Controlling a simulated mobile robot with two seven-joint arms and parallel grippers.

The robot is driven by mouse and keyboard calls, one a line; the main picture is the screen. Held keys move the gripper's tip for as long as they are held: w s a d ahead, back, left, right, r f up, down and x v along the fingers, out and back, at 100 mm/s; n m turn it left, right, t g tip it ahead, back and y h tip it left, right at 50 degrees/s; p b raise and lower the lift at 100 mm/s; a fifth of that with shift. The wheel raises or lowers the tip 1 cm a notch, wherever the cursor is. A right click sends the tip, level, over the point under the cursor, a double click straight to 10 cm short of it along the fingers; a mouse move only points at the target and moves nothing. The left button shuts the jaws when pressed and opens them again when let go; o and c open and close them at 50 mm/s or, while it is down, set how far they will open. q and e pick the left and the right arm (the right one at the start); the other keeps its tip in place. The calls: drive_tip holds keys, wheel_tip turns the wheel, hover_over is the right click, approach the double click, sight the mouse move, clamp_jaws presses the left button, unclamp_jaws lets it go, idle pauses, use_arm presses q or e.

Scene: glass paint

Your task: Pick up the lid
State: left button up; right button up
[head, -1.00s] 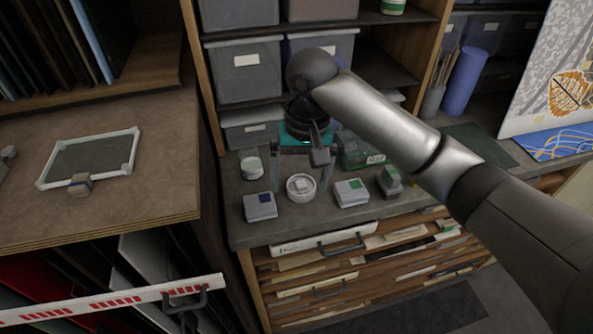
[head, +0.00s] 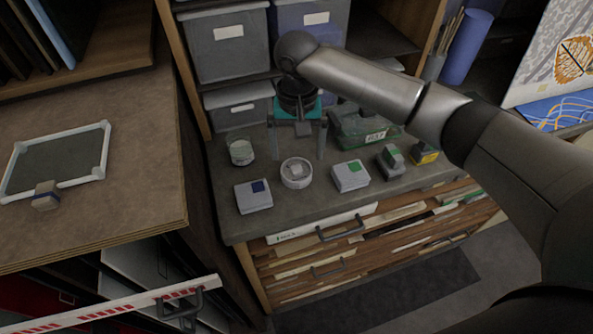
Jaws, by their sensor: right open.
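A round white lid-like piece (head: 296,174) with a small grey knob in its middle lies on the grey counter. I take it for the lid. A small glass jar (head: 240,152) with pale contents stands to its left, further back. My right gripper (head: 297,157) points down with its two thin fingers spread wide. It is empty, and its fingertips show just behind the lid in the picture. The fingers seem apart from the lid, but their height over it is hard to tell. My left gripper is out of view.
Grey blocks with a blue (head: 253,196) and a green mark (head: 350,176) flank the lid in front. A stamp-like block (head: 391,160), a yellow item (head: 425,153) and a green clear box (head: 362,130) stand right. Grey bins (head: 228,45) fill the shelf behind.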

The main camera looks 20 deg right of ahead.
sight(296, 168)
drive_tip(key=f, duration=0.5)
drive_tip(key=shift+s+a+f, duration=0.15)
drive_tip(key=shift+s+a, duration=0.05)
drive_tip(key=shift+s, duration=0.15)
drive_tip(key=c, duration=1)
